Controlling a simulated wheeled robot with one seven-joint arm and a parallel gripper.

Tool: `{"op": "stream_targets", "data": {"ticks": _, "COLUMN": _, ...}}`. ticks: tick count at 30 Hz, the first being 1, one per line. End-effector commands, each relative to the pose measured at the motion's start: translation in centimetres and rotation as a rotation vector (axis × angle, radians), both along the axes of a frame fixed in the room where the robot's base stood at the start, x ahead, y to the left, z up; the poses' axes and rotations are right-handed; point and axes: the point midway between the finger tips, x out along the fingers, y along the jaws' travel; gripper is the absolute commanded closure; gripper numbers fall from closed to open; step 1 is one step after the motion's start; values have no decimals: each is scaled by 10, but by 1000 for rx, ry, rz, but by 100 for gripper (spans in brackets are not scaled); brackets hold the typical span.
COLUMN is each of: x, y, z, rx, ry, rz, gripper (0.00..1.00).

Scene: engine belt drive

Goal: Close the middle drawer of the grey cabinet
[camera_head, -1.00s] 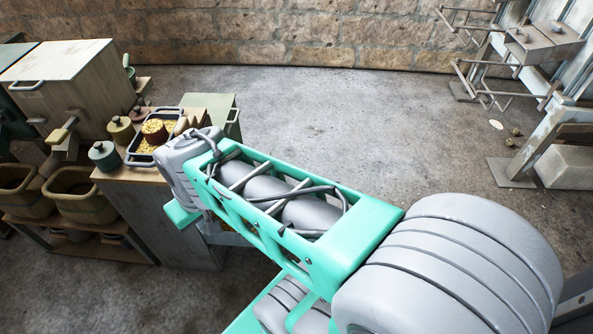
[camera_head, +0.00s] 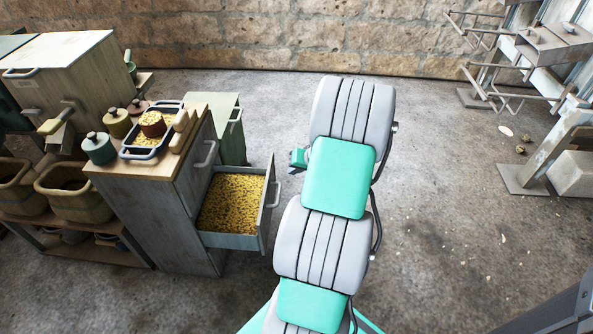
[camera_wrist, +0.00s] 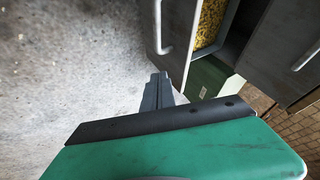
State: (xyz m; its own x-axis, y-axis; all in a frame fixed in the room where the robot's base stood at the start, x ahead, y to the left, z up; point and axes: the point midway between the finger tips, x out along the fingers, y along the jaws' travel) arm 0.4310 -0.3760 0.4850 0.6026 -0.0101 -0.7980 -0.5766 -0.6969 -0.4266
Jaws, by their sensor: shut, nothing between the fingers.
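The grey cabinet (camera_head: 165,225) stands at the left with a wooden top. One of its drawers (camera_head: 228,241), below the closed upper front, is pulled out to the right and filled with yellow grains. Its front panel carries a bar handle (camera_head: 276,195). In the wrist view the open drawer's front panel (camera_wrist: 178,38) and grains show at the top, with the cabinet face (camera_wrist: 285,45) to their right. My gripper (camera_wrist: 157,88) is shut and empty, apart from the drawer front, on its outer side.
Jars and a tray of grain (camera_head: 148,140) stand on the cabinet top. A green cabinet (camera_head: 228,115) is just behind it. A low shelf with tubs (camera_head: 75,195) stands left.

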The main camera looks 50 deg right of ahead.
Motion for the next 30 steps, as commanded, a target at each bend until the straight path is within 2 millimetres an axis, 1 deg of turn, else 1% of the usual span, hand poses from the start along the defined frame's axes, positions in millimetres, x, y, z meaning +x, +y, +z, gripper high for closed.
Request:
{"op": "stream_targets", "data": {"ticks": 1, "x": 7, "y": 0, "z": -14, "rx": 0, "ry": 0, "rz": 2, "gripper": 100}}
{"op": "stream_targets", "data": {"ticks": 4, "x": 20, "y": 1, "z": -32, "rx": 2, "ry": 2, "rz": 4, "gripper": 100}}
{"op": "stream_targets", "data": {"ticks": 6, "x": 30, "y": 1, "z": -41, "rx": -1, "ry": 0, "rz": 3, "gripper": 100}}
{"op": "stream_targets", "data": {"ticks": 7, "x": 36, "y": 6, "z": -37, "rx": -4, "ry": -1, "rz": 5, "gripper": 100}}
{"op": "stream_targets", "data": {"ticks": 9, "x": 44, "y": 14, "z": -37, "rx": -3, "ry": 0, "rz": 4, "gripper": 100}}
{"op": "stream_targets", "data": {"ticks": 13, "x": 55, "y": 22, "z": -35, "rx": -2, "ry": 0, "rz": 2, "gripper": 100}}
{"op": "stream_targets", "data": {"ticks": 24, "x": 57, "y": 24, "z": -33, "rx": -1, "ry": 1, "rz": -1, "gripper": 100}}
{"op": "stream_targets", "data": {"ticks": 30, "x": 59, "y": 22, "z": -33, "rx": -2, "ry": 1, "rz": -16, "gripper": 100}}
